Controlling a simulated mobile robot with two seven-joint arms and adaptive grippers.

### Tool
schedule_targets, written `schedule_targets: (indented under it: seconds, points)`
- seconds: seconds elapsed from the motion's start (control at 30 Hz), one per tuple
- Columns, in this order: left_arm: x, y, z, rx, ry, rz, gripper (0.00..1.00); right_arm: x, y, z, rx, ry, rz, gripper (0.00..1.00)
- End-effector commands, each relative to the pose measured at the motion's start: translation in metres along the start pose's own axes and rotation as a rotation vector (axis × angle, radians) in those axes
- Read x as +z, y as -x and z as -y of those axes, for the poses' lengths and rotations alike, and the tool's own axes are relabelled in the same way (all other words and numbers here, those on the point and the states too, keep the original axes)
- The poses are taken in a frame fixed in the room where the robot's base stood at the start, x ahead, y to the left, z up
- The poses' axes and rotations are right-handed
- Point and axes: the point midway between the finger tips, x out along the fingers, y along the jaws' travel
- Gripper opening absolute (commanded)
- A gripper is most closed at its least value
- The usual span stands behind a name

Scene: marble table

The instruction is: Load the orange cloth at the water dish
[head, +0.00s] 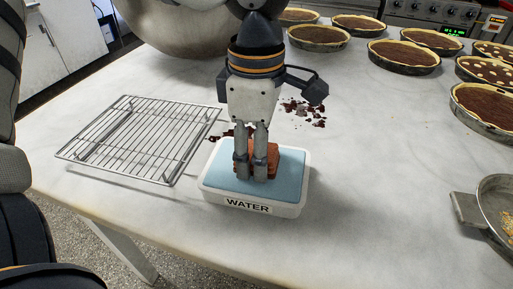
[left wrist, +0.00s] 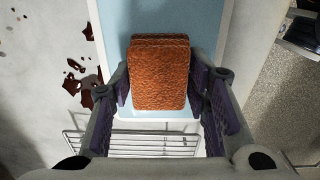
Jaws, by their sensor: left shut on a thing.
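The water dish (head: 218,177) is a white tray labelled WATER with a light blue surface inside, near the table's front edge. My left gripper (head: 257,172) points down into it, shut on the folded orange cloth (head: 273,153). In the left wrist view the orange cloth (left wrist: 160,75) sits between the two purple-padded fingers, over the blue of the water dish (left wrist: 112,15). Whether the cloth touches the water is hard to tell. My right gripper is not in view.
A wire rack (head: 140,138) lies left of the dish. Dark brown spill marks (head: 304,111) stain the marble table (head: 385,180) behind the dish. Several chocolate tarts (head: 403,54) stand at the back right, and a metal pan (head: 496,203) is at the right edge.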

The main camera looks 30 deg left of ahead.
Motion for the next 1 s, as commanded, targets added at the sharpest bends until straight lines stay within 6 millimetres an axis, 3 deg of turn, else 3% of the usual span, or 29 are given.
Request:
schedule_targets:
  seconds: [0.37, 1.0]
  points:
    - [0.000, -0.001, 0.000, -0.005, 0.000, -0.002, 0.20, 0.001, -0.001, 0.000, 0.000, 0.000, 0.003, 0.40]
    - [0.000, 0.064, -0.001, 0.000, 0.001, -0.001, 0.20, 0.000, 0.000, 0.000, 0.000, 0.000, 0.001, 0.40]
